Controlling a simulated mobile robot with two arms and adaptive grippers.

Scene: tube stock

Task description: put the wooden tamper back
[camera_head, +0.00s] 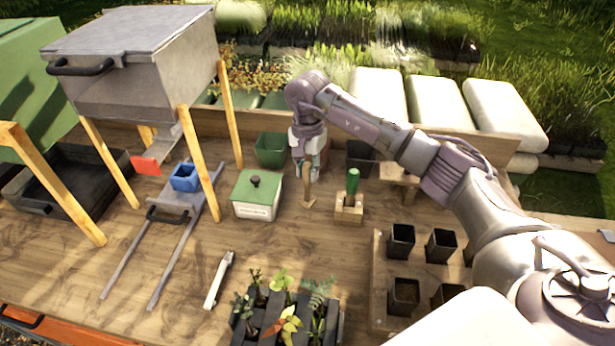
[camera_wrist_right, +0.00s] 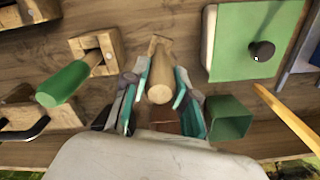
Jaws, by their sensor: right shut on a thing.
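The wooden tamper (camera_head: 309,193) is a light wooden stick with a wider foot, held upright with its foot at or just above the bench top. In the right wrist view, its round handle end (camera_wrist_right: 160,93) sits between the fingers. My right gripper (camera_head: 307,174) is shut on its upper part; the teal-padded fingers (camera_wrist_right: 157,90) flank it. Right of the tamper in the head view stands a small wooden holder block (camera_head: 346,214) with a green-handled tool (camera_head: 352,182) in it. The block also shows in the wrist view (camera_wrist_right: 111,43). My left gripper is out of view.
A white box with a green lid (camera_head: 257,188) stands left of the tamper. A green pot (camera_head: 270,149) stands behind. Black pots (camera_head: 401,240) sit in a wooden rack at right, seedlings (camera_head: 283,318) in front. A sieve stand (camera_head: 212,165) rises at left.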

